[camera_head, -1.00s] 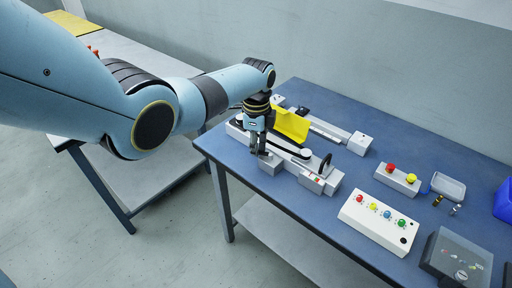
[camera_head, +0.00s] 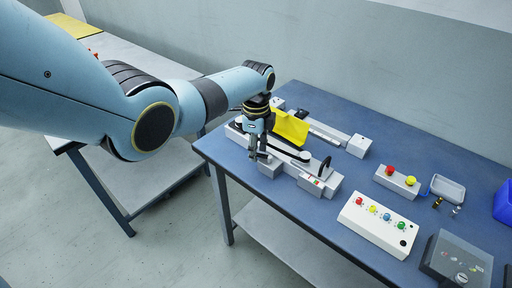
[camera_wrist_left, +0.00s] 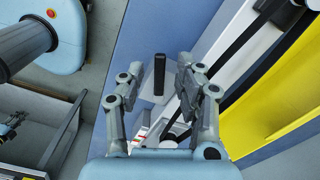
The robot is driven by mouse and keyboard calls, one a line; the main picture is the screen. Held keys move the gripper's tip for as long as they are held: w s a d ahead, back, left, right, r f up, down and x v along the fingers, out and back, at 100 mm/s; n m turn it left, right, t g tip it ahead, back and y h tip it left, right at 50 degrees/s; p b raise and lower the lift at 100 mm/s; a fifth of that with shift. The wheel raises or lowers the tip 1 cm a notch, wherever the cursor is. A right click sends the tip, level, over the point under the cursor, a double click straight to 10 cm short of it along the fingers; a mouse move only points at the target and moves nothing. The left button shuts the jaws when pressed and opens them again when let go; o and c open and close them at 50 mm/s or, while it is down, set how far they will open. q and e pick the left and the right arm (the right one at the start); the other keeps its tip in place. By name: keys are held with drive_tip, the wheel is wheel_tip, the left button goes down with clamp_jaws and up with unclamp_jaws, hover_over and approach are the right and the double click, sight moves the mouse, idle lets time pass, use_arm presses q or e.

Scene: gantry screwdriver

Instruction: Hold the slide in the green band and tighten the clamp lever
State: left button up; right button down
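My left gripper (camera_head: 258,155) points down over the near side of a grey linear unit (camera_head: 240,130) on the blue table. In the left wrist view the gripper (camera_wrist_left: 160,75) is open. A black upright post (camera_wrist_left: 158,74) on a light grey block (camera_wrist_left: 150,97) shows between the fingers, with gaps on both sides. The block also shows in the head view (camera_head: 269,168). A red, white and green scale (camera_head: 315,181) sits on the unit's right end. It shows partly hidden in the wrist view. A black lever-like part (camera_head: 325,165) stands near it. My right gripper is not in view.
A yellow sheet (camera_head: 289,127) stands behind the gripper, close to it. A second rail lies behind, with an end block (camera_head: 359,145). To the right are a white button panel (camera_head: 378,226), a two-button box (camera_head: 397,181), a small tray (camera_head: 448,187) and a grey dial box (camera_head: 455,262).

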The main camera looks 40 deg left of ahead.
use_arm(q)
drive_tip(key=shift+r, duration=0.15)
wheel_tip(320, 180, up, 12)
idle(0.3)
drive_tip(key=shift+s+f, duration=0.1)
drive_tip(key=shift+f, duration=0.15)
